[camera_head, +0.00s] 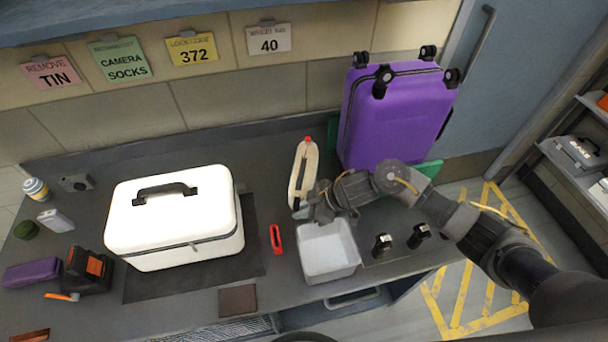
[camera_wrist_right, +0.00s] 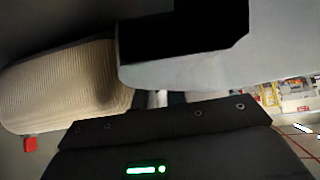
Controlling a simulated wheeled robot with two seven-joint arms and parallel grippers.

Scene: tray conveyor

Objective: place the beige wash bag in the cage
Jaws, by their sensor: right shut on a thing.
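The beige wash bag (camera_head: 303,172) is long and narrow in the head view, with a dark line along its middle and a red tab at its far end. My right gripper (camera_head: 311,207) is shut on its near end, behind the grey tray. In the right wrist view the ribbed beige bag (camera_wrist_right: 65,85) fills the left side, with the red tab below it; the fingertips are mostly hidden. I cannot tell whether the bag touches the table. No cage is clearly recognisable; a mesh panel (camera_head: 225,329) shows below the table's front edge. My left gripper is not in view.
The empty grey tray (camera_head: 329,268) stands just in front of my right gripper. A purple suitcase (camera_head: 395,120) stands behind, right. A white case (camera_head: 175,220) sits on a dark mat, left. A red item (camera_head: 276,239) and two black items (camera_head: 382,245) flank the tray.

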